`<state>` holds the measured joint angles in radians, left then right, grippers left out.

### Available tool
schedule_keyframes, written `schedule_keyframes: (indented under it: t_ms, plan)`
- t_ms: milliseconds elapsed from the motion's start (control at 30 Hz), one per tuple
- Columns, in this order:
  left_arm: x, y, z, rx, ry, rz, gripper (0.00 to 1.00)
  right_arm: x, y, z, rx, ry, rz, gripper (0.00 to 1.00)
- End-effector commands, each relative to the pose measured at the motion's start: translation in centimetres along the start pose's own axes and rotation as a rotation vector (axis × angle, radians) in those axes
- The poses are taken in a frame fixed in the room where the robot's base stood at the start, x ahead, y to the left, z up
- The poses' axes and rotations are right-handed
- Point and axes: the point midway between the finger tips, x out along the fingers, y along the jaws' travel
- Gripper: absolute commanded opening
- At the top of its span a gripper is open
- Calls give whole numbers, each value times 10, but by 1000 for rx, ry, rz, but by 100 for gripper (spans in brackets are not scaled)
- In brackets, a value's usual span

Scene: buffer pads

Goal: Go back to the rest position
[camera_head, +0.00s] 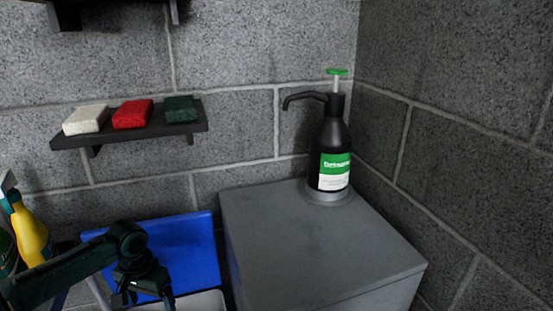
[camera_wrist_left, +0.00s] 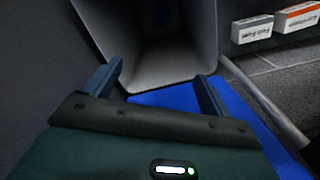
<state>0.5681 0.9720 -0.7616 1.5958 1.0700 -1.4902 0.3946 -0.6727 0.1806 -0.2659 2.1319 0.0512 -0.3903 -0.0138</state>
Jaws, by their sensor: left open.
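My left gripper (camera_head: 145,297) is at the lower left of the head view, in front of a blue panel (camera_head: 185,248). In the left wrist view the gripper (camera_wrist_left: 158,75) has its two fingers spread wide, with nothing between them. It points toward a grey, open bin-like container (camera_wrist_left: 150,78). White (camera_head: 86,119), red (camera_head: 132,114) and green (camera_head: 181,109) pads lie side by side on a dark wall shelf (camera_head: 130,137), well away from the gripper. My right gripper does not show.
A black pump bottle (camera_head: 330,150) stands on a grey cabinet (camera_head: 290,245) to the right. A yellow spray bottle (camera_head: 30,235) stands at the far left, close to my left arm. Boxes, white (camera_wrist_left: 252,29) and orange (camera_wrist_left: 298,17), show in the wrist view.

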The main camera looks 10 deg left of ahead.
Motion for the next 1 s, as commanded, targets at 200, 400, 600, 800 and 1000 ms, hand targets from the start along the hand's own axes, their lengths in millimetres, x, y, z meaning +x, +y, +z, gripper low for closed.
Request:
schedule_keyframes:
  t_ms: [200, 400, 600, 800, 1000]
  plan:
    - [36, 84, 32, 208, 26, 53, 84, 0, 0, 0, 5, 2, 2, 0]
    - [48, 176, 84, 370, 152, 131, 84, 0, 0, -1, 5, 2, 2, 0]
    - [31, 206, 130, 338, 270, 140, 84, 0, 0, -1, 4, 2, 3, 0]
    - [14, 192, 165, 235, 312, 76, 84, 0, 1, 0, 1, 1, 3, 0]
    - [0, 166, 197, 132, 315, -14, 84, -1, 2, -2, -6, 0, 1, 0]
